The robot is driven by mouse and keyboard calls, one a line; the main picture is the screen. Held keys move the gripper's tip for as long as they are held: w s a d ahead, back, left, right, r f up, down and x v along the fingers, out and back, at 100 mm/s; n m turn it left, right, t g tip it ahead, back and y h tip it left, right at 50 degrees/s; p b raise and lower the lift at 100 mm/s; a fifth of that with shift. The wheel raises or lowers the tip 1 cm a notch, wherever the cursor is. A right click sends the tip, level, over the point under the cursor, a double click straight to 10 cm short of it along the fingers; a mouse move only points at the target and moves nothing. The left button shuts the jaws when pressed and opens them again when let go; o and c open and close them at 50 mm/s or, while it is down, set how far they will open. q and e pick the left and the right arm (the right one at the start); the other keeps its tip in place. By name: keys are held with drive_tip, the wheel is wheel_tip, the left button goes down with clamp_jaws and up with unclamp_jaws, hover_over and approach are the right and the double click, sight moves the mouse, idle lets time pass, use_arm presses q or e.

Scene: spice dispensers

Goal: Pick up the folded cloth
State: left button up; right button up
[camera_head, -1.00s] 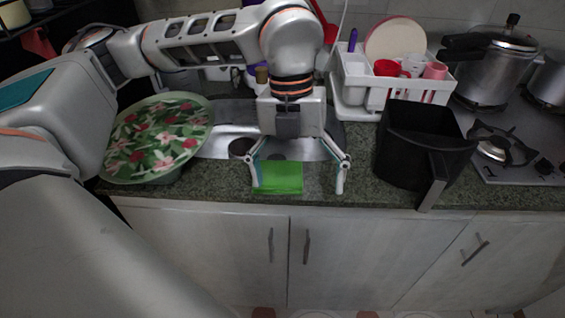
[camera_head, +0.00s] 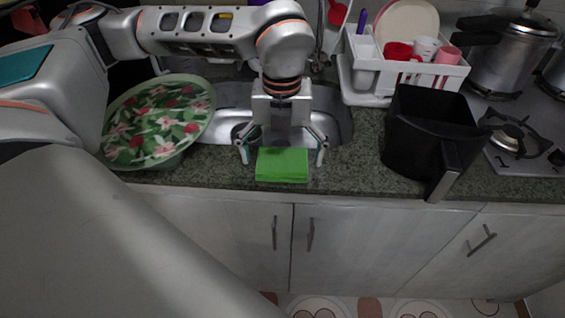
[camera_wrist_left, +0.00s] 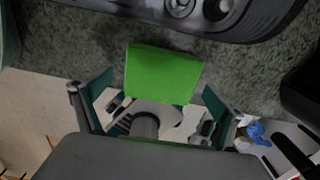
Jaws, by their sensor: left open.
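The folded cloth (camera_head: 282,166) is bright green and lies flat on the counter in front of the sink in the head view. It also shows in the left wrist view (camera_wrist_left: 162,75), in front of and between the fingers. My left gripper (camera_head: 282,157) is open, pointing down, with one finger on each side of the cloth's far part. In the left wrist view my left gripper (camera_wrist_left: 150,85) has its fingers spread wider than the cloth, and I see nothing held. Whether the fingertips touch the counter cannot be told. My right gripper does not show.
A floral green basin (camera_head: 155,120) stands left of the cloth. A black air-fryer basket (camera_head: 425,125) with a handle stands to the right. Behind are the sink (camera_head: 335,105) and a white dish rack (camera_head: 400,75). A stove (camera_head: 525,150) is far right. The counter's front edge is close to the cloth.

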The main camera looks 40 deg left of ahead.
use_arm(q)
drive_tip(key=shift+f, duration=0.1)
drive_tip(key=c, duration=1.2)
